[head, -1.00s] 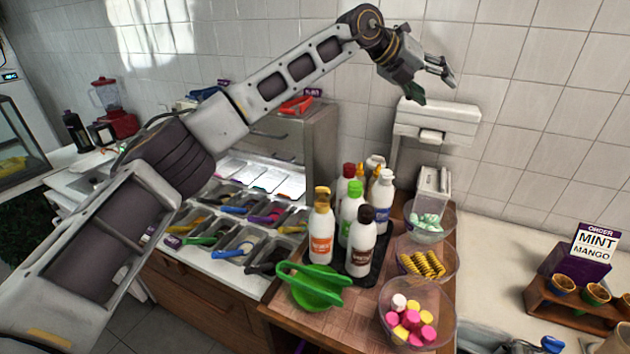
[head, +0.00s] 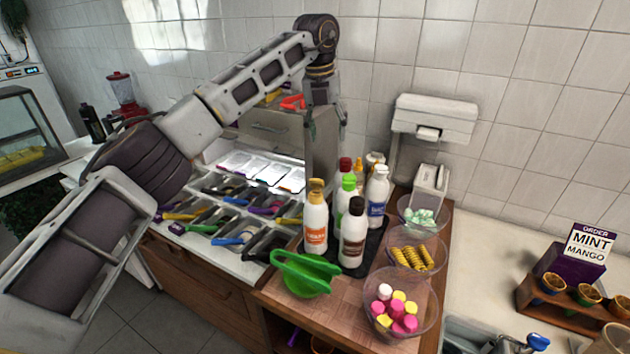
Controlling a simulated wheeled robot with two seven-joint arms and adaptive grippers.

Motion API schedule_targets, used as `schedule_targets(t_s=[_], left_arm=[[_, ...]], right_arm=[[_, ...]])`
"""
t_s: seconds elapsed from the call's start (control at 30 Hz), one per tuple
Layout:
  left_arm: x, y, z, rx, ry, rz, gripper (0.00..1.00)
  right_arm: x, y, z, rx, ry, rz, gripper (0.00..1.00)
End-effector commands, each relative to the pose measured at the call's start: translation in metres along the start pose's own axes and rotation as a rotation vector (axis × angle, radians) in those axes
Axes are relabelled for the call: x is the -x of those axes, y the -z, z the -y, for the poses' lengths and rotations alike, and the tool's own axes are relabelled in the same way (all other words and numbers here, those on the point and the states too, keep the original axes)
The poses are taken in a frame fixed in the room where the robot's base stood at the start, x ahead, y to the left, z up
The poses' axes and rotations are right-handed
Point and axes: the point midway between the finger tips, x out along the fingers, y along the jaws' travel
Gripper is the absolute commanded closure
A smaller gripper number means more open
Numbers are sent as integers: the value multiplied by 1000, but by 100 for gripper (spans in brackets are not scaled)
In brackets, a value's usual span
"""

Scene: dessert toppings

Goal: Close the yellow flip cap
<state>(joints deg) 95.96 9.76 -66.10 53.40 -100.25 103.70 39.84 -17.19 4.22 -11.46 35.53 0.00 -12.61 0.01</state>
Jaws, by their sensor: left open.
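A white bottle with an orange label (head: 315,228) stands upright at the front left of the bottle group, and its yellow cap (head: 316,190) is on top. Whether the flip lid is open or shut is too small to tell. My left gripper (head: 326,128) points down above and behind this bottle, open and empty, apart from the cap. My right gripper is out of view.
Bottles with brown (head: 355,207), green and red caps crowd close by on a dark tray. Clear bowls (head: 405,322) stand right. A white dispenser (head: 434,118) hangs on the wall.

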Motion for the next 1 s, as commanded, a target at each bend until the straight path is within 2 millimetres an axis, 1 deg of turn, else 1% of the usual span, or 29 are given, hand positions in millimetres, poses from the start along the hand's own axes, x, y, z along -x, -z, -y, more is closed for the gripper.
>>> schedule_targets(t_s=[0.1, 0.3, 0.77, 1.0], left_arm=[[1, 13, -12, 12, -56, -57, 42], [3, 27, -24, 26, -110, -121, 42], [3, 28, -25, 39, -115, -126, 42], [-6, 29, -26, 39, -115, -127, 42]], right_arm=[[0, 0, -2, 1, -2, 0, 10], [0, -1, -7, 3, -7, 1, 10], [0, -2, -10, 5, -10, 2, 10], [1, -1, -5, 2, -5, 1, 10]])
